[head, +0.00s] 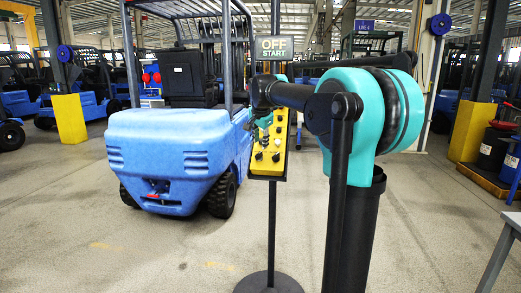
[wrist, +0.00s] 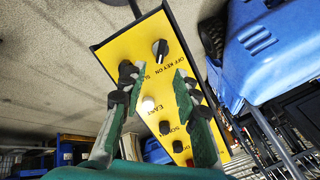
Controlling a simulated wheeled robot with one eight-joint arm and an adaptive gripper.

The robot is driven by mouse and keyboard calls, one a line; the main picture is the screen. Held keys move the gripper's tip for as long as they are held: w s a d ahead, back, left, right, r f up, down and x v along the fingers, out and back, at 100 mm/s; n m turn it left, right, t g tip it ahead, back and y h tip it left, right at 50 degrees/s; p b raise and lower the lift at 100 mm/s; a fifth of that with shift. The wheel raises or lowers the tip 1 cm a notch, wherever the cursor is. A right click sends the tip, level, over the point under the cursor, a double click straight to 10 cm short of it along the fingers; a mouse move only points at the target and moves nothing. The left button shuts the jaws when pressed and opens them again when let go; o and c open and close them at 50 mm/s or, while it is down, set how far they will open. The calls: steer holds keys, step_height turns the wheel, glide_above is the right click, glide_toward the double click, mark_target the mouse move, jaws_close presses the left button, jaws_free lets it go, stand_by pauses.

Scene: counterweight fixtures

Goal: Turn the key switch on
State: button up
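The yellow control panel (head: 270,163) stands on a black post in the head view. It also fills the middle of the wrist view (wrist: 143,48), with its lettering upside down. The key switch (wrist: 160,47) is a black rotary knob with a pale pointer mark beside the label "OFF KEY ON". I cannot tell which setting it points to. My gripper (wrist: 155,75) is open, its green fingers spread over the panel with nothing between the tips. The key switch lies just beyond the fingertips, apart from them. In the head view my gripper (head: 263,121) is small and partly hidden against the panel.
Other black knobs (wrist: 165,128) and a pale button (wrist: 148,104) sit on the panel between my fingers. A sign (head: 274,47) reading "OFF" and "START" stands above the panel. A blue forklift (head: 170,140) stands behind, left. The floor in front is clear.

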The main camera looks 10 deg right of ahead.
steer(key=v, duration=0.3)
steer(key=shift+s+r, duration=0.2)
steer(key=shift+r, duration=0.15)
